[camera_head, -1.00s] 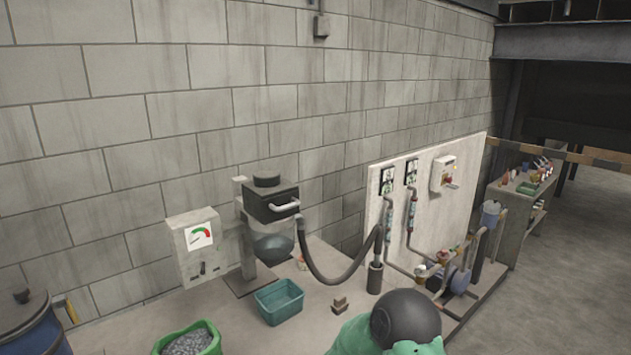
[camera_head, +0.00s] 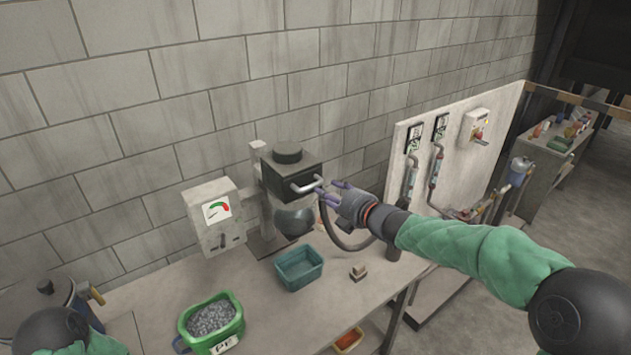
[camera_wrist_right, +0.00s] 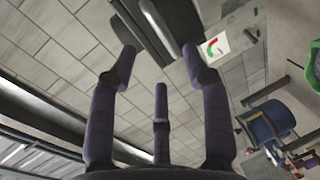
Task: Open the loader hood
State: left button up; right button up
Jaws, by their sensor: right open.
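The loader hood (camera_head: 290,172) is a dark box with a round cap on top, mounted on a grey stand by the wall. It looks closed. Its pale bar handle (camera_head: 303,187) sticks out from the front. My right gripper (camera_head: 323,191) is open, its fingers beside the handle's right end; I cannot tell whether they touch it. In the right wrist view the open fingers (camera_wrist_right: 158,68) spread below the dark hood (camera_wrist_right: 145,28) and the handle bar (camera_wrist_right: 160,20), with nothing held. My left gripper is not in view; only part of my left arm shows at lower left.
A grey gauge box (camera_head: 213,222) stands left of the hood. A dark hose hangs below my right gripper. A pale panel (camera_head: 455,160) stands at right.

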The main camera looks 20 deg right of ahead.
aim_at(313, 185)
jog(key=x, duration=0.9)
jog(key=shift+d+f, duration=0.1)
jog(key=shift+c, duration=0.3)
grip_shut()
